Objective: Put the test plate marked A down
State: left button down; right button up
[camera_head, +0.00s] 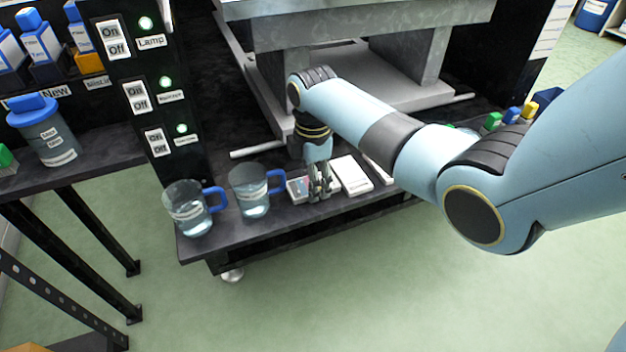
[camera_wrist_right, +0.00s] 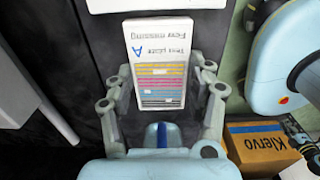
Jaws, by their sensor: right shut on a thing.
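In the head view my right gripper (camera_head: 320,190) points down low over the front of the dark bench (camera_head: 285,228). A small coloured plate face (camera_head: 298,187) shows at its left. I cannot tell whether the held plate touches the bench. My left gripper is not in view.
Two glass mugs with blue handles, one (camera_head: 187,210) farther left and one (camera_head: 250,192) nearer, stand left of the gripper. A white block (camera_head: 351,175) lies close on its right. A grey raised stand (camera_head: 405,85) is behind. The cardboard Klervo box (camera_wrist_right: 262,146) shows in the wrist view.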

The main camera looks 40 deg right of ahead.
jog(key=shift+f, duration=0.15)
jog(key=o, duration=0.9)
jog(key=shift+o, duration=1.4)
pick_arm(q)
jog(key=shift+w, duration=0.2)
pick_arm(e)
notch_tip(320, 180, up, 3)
jog(key=shift+w+r+p, duration=0.1)
jog(key=shift+r+p, duration=0.1)
jog(key=shift+p, duration=0.6)
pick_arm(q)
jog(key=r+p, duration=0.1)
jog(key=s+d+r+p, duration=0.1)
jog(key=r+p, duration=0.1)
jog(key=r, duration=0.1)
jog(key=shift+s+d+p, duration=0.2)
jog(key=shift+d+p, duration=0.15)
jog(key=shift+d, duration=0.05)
pick_arm(e)
notch_tip(320, 180, up, 9)
